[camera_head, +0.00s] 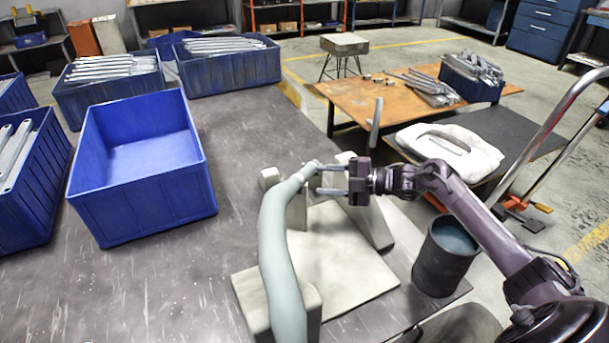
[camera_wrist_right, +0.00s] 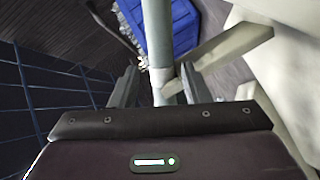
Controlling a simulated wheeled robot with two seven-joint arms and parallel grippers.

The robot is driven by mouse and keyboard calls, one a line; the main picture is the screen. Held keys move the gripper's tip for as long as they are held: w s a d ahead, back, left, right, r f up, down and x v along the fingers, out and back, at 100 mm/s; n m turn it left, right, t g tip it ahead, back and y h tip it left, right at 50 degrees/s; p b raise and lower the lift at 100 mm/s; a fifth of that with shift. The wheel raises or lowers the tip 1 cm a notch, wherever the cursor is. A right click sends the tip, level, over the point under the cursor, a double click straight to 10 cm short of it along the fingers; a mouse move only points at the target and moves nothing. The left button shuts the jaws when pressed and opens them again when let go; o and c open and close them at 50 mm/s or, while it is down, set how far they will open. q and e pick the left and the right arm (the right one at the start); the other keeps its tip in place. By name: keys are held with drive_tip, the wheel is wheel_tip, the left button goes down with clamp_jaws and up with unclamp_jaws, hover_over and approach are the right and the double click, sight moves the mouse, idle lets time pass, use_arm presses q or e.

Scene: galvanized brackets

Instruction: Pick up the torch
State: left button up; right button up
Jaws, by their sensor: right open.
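A long curved grey-green torch (camera_head: 277,240) lies across a pale fixture (camera_head: 350,262) on the dark table, its thick end toward the bottom edge and its thinner neck toward my right gripper. My right gripper (camera_head: 319,180) is open, its two fingers pointing left at the neck. In the right wrist view the grey tube of the torch (camera_wrist_right: 160,45) shows between the open fingers (camera_wrist_right: 158,80). I cannot tell whether either finger touches it. My left gripper is not in view.
An empty blue bin (camera_head: 140,190) stands left of the fixture. Blue bins with grey metal parts (camera_head: 225,75) stand behind and at the far left. A dark cylindrical bucket (camera_head: 445,262) stands right of the fixture. The table between bin and torch is clear.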

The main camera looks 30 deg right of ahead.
sight(305, 178)
drive_tip(key=p+x, duration=0.1)
drive_tip(key=x, duration=0.3)
drive_tip(key=shift+s+a+r, duration=0.15)
drive_tip(key=shift+a, duration=0.05)
drive_tip(key=shift+w+a+f, duration=0.2)
drive_tip(key=shift+w+a, duration=0.1)
drive_tip(key=shift+a, duration=0.05)
drive_tip(key=c, duration=0.7)
drive_tip(key=shift+r, duration=0.1)
drive_tip(key=shift+c, duration=0.2)
drive_tip(key=shift+r, duration=0.1)
